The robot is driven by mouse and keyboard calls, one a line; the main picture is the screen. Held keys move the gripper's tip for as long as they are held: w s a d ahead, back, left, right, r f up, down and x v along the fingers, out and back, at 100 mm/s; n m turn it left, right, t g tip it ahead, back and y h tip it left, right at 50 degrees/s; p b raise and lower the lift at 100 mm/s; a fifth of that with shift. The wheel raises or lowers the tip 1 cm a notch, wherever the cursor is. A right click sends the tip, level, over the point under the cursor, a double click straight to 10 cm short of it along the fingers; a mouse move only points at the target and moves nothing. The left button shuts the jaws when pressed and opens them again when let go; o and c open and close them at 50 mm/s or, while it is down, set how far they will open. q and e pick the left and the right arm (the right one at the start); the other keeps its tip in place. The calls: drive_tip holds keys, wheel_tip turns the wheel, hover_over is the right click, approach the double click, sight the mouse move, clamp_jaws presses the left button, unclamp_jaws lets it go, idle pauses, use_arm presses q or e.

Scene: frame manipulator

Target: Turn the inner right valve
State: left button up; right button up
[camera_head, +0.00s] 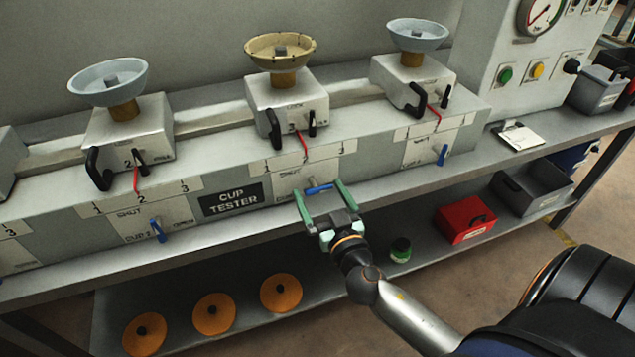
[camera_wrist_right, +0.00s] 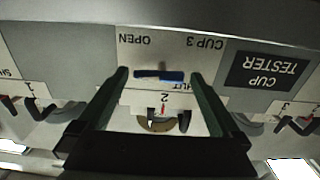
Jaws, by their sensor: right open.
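The inner right valve has a blue handle (camera_head: 320,189), on the plate labelled CUP 3 (camera_wrist_right: 190,43) in the wrist view. The handle lies roughly level, along the row of the panel. In the upside-down wrist view the blue handle (camera_wrist_right: 160,76) sits between the finger ends, with a gap on each side. My right gripper (camera_head: 321,192) is open, its green fingers pointing at the panel on either side of the handle. I cannot tell how far the tips are from the panel. My left gripper is not in view.
Other blue handles, at CUP 2 (camera_head: 158,230) and further right (camera_head: 442,155), stand steeper. Black levers (camera_head: 275,128) and bowls (camera_head: 280,51) sit above. The CUP TESTER sign (camera_head: 233,199) is left of my gripper. A red bin (camera_head: 465,219) and orange discs (camera_head: 281,293) lie on the lower shelf.

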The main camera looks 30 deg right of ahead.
drive_tip(key=shift+x, duration=0.9)
drive_tip(key=c, duration=1.2)
